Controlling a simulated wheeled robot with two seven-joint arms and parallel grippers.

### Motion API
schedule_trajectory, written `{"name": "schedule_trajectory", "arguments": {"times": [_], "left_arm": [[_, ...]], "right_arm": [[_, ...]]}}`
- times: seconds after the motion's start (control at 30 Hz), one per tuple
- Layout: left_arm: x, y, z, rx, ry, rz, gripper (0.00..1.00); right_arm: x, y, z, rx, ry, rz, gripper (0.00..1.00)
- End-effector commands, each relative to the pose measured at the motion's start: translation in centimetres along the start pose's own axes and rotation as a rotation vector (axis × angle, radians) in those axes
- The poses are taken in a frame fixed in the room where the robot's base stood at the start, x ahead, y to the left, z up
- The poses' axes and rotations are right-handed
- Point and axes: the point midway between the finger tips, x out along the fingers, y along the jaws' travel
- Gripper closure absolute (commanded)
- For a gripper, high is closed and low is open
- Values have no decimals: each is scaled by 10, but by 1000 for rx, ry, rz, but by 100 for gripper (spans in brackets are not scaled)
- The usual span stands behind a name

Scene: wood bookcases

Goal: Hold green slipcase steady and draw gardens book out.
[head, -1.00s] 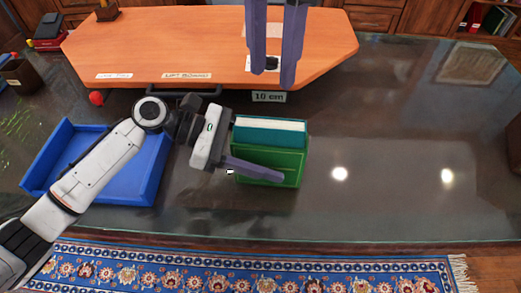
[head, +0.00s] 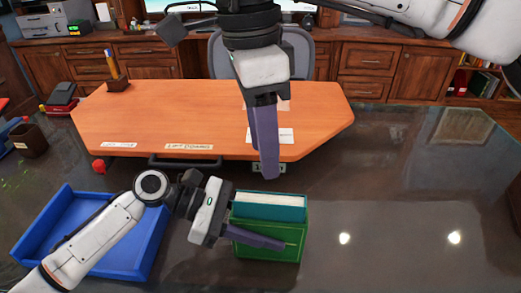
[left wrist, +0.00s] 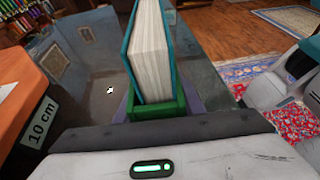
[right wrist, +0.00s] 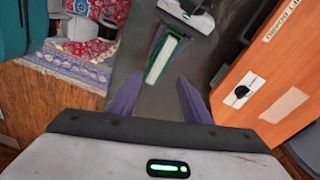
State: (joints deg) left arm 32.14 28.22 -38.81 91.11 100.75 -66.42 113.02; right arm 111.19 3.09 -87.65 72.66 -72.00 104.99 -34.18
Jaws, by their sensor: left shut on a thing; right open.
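The green slipcase (head: 295,228) stands on the dark glossy table, with the teal gardens book (head: 285,211) in it, its pale page edges upward and its upper part above the slipcase. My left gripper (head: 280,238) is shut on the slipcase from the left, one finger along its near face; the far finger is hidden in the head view. The left wrist view shows fingers on both sides of the slipcase (left wrist: 155,108). My right gripper (head: 267,175) is above and behind the book, pointing down. In the right wrist view its fingers are apart and empty, with the book (right wrist: 165,60) beyond them.
An orange board (head: 200,115) with labels lies behind, its "10 cm" tag partly hidden by my right fingers. A blue tray (head: 140,262) stands at left under my left arm. A red knob (head: 98,166) sits at the board's near left. The table right of the slipcase is clear.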

Motion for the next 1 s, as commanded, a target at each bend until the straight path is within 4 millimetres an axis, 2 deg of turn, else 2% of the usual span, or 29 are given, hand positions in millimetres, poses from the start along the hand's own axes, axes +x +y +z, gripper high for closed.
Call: {"name": "schedule_trajectory", "arguments": {"times": [0.1, 0.2, 0.43, 0.8, 1.0], "left_arm": [[0, 0, 0, 0, 1, 0, 91], [0, 0, 0, 0, 1, 0, 91], [0, 0, 0, 0, 1, 0, 91], [0, 0, 0, 0, 1, 0, 91], [0, 0, 0, 0, 1, 0, 91]], "right_arm": [[1, -1, 4, 171, 26, 4, 56], [2, -2, 5, 272, 40, 5, 56], [15, -2, 5, 340, 51, 8, 56], [83, 0, 2, 338, 50, 8, 56], [111, 0, 1, 337, 50, 7, 56]]}}
